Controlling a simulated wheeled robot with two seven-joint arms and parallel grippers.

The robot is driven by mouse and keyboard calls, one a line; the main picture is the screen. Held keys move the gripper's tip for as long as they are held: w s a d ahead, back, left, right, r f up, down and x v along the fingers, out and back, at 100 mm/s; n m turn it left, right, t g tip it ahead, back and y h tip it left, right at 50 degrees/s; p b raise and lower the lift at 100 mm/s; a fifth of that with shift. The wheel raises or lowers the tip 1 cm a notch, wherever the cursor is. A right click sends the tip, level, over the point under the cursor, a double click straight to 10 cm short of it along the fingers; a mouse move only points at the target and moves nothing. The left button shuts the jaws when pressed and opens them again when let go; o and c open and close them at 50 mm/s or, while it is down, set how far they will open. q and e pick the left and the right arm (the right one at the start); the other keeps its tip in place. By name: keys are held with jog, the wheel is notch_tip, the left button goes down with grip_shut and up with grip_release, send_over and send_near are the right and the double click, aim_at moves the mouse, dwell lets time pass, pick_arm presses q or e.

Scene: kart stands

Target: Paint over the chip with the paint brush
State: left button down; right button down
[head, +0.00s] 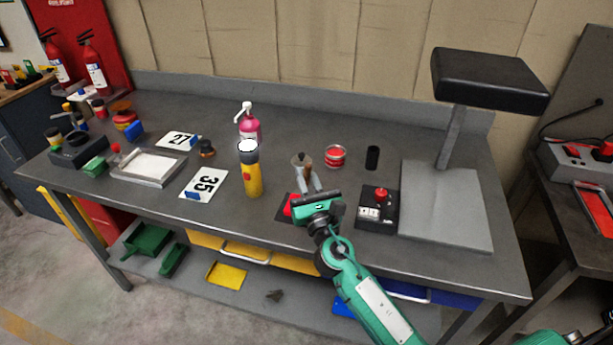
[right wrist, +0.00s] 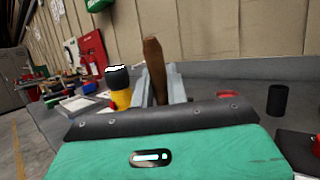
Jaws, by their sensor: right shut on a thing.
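My right gripper (head: 308,178) is over the middle of the workbench, its fingers shut on the brown wooden handle of the paint brush (right wrist: 154,66). In the right wrist view the handle stands up between the two grey fingers, leaning slightly. The bristles are hidden. A red piece on a dark pad (head: 290,205) lies partly behind the gripper. An open tin of red paint (head: 335,156) stands to the right of the fingers. I cannot make out the chip. My left gripper is not in view.
A yellow flashlight (head: 252,170) and a pink pump bottle (head: 249,124) stand left of the gripper. A black box with a red button (head: 378,208), a black cylinder (head: 373,158) and a lamp-like stand (head: 445,205) are to the right. Number cards (head: 204,184) lie left.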

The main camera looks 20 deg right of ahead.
jog(key=shift+f+b, duration=0.95)
jog(key=shift+f, duration=0.05)
dwell(0.5)
jog(key=shift+r, duration=0.1)
jog(key=shift+s+d, duration=0.45)
jog(key=shift+d, duration=0.15)
jog(key=shift+s+d, duration=0.45)
jog(key=shift+d, duration=0.2)
jog(key=shift+w+a, duration=0.1)
jog(key=shift+a, duration=0.05)
jog(key=shift+w+a, duration=0.35)
jog(key=shift+a, duration=0.15)
jog(key=shift+a, duration=0.1)
dwell(0.4)
